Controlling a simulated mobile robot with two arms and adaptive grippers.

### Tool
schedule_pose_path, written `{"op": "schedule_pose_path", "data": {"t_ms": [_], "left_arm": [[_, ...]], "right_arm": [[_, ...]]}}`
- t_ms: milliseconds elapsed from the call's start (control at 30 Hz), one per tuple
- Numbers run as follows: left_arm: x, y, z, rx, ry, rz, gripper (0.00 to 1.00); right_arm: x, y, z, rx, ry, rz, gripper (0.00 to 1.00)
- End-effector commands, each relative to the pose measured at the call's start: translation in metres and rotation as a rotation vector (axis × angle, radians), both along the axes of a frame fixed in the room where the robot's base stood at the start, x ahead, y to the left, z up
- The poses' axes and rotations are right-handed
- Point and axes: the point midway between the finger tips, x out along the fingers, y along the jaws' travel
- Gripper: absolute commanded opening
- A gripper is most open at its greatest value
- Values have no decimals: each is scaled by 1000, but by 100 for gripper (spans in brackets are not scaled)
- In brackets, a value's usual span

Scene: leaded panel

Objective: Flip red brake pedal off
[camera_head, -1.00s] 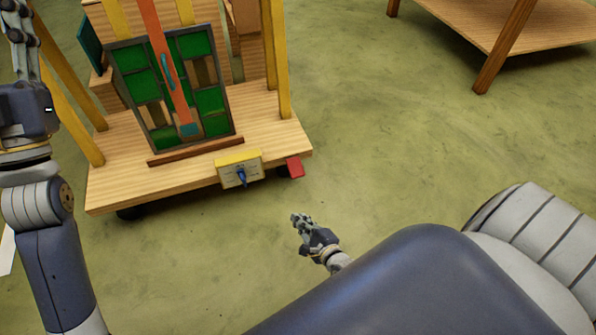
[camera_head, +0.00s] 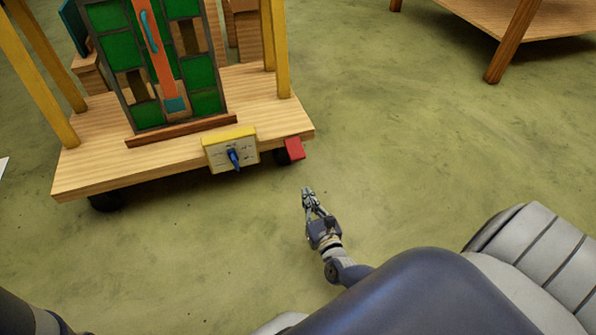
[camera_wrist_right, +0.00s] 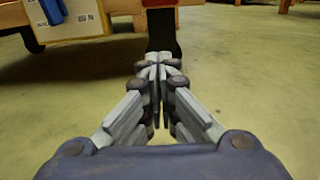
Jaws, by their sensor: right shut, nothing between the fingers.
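The red brake pedal (camera_head: 294,149) sticks out at the front right corner of the wooden cart (camera_head: 80,180), above a dark caster. In the right wrist view the pedal (camera_wrist_right: 160,3) shows only as a red strip at the top edge, with the dark wheel (camera_wrist_right: 163,38) under it. My right gripper (camera_head: 308,191) is shut and empty, below and slightly right of the pedal in the head view, apart from it. In the wrist view its closed fingertips (camera_wrist_right: 158,62) overlap the wheel in the picture. My left gripper is out of view.
A control box (camera_head: 230,150) with a yellow top and blue lever is on the cart's front edge, left of the pedal. A green leaded panel (camera_head: 120,52) stands on the cart between yellow posts. A wooden table (camera_head: 510,40) is at upper right. The floor between is clear.

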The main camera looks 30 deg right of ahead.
Motion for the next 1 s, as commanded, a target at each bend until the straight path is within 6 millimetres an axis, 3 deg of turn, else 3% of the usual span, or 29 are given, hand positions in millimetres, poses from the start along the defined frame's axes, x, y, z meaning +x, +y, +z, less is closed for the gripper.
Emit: {"op": "schedule_pose_path", "data": {"t_ms": [267, 700, 800, 1000], "left_arm": [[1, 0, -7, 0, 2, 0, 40], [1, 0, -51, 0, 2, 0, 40], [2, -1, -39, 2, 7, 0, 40], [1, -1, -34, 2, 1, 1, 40]], "right_arm": [[12, -3, -2, -3, -2, 0, 0], [100, -24, -6, -5, -3, 0, 0], [93, -22, 13, -2, 1, 2, 0], [87, -21, 30, -4, 2, 1, 0]]}}
